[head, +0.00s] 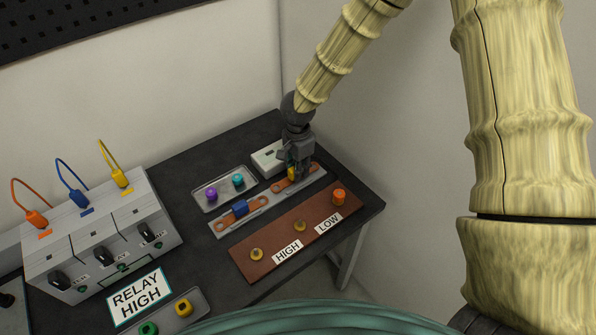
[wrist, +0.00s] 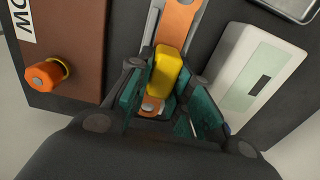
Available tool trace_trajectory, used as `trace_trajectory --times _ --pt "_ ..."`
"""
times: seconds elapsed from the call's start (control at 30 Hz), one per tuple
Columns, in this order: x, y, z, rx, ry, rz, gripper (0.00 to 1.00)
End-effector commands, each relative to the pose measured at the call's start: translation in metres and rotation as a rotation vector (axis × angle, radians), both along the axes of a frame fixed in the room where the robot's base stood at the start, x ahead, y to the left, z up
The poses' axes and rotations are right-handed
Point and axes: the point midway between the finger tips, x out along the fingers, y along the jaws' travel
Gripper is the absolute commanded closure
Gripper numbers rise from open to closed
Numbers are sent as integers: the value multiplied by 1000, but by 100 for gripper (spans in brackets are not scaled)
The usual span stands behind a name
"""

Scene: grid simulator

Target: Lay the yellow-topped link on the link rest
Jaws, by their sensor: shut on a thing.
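The yellow-topped link is a flat copper strap with a yellow block (wrist: 168,76) on it; its copper end (head: 309,173) also shows in the head view. My gripper (head: 292,174) points down and is shut on the yellow block, one finger on each side in the wrist view (wrist: 160,95). The link rest (head: 268,202) is a long pale grey bar. The yellow-topped link lies lengthwise over its right half, on it or very slightly above; I cannot tell which. A blue-topped link (head: 240,208) lies on its left half.
A brown board (head: 272,247) with HIGH and LOW labels, brass studs and an orange cap (head: 339,196) lies in front. A white box (head: 267,159) stands behind my gripper. A tray (head: 212,203) holds purple and teal knobs. A switch box (head: 105,235) stands left.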

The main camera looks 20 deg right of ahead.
Motion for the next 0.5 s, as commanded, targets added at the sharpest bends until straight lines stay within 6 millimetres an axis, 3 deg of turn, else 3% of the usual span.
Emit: trace_trajectory --times 0.2,0.5 --pt "0 0 -16 0 0 1 100" --pt "0 0 -19 0 0 0 100"
